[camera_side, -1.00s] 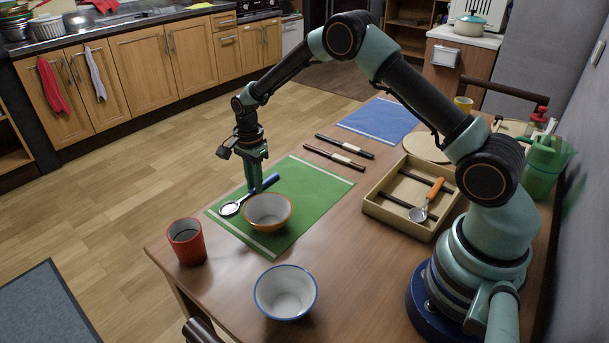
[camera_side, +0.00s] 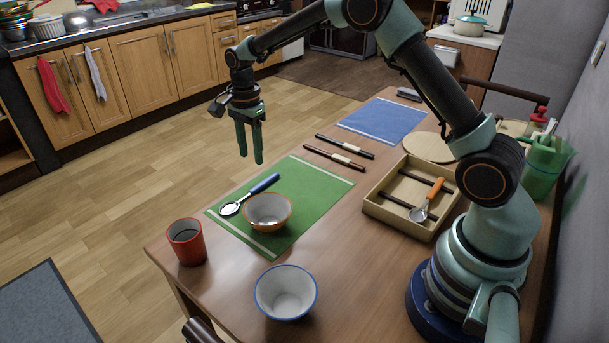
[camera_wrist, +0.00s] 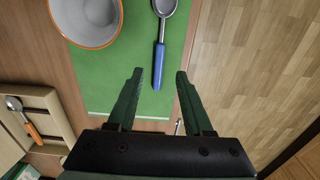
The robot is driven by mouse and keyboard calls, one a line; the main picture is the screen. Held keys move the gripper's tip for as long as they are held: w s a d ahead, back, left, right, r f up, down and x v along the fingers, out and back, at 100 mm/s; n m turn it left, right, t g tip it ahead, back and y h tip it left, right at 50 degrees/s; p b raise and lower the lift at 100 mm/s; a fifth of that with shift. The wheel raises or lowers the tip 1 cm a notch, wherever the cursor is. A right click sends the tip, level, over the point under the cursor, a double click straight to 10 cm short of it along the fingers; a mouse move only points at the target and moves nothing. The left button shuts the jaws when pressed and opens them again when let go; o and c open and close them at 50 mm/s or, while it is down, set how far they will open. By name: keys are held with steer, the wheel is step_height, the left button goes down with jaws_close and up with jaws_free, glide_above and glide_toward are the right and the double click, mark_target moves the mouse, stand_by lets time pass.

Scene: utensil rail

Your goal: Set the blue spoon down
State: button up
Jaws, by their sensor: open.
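The blue spoon (camera_side: 250,194) has a blue handle and a metal bowl. It lies flat on the green mat (camera_side: 312,183), beside an orange-rimmed bowl (camera_side: 268,211). It also shows in the wrist view (camera_wrist: 160,50), with its handle pointing toward my fingers. My gripper (camera_side: 250,160) is raised above the far left edge of the mat, clear of the spoon. Its two fingers are apart with nothing between them, as the wrist view (camera_wrist: 158,72) also shows.
A wooden tray (camera_side: 385,215) holds an orange-handled spoon (camera_side: 428,199). Chopsticks (camera_side: 334,156) lie between the green mat and a blue mat (camera_side: 381,121). A red cup (camera_side: 187,242) and a blue-rimmed bowl (camera_side: 285,293) stand near the front edge. A green pitcher (camera_side: 544,165) stands at right.

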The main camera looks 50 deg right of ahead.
steer(key=s+r+n+t, duration=0.3)
steer(key=s+r+n, duration=0.6)
steer(key=r, duration=0.6)
steer(key=s+a+n+t, duration=0.1)
steer(key=s+n+t, duration=0.1)
steer(key=s+n, duration=0.7)
steer(key=s, duration=0.5)
steer(key=shift+t, duration=0.3)
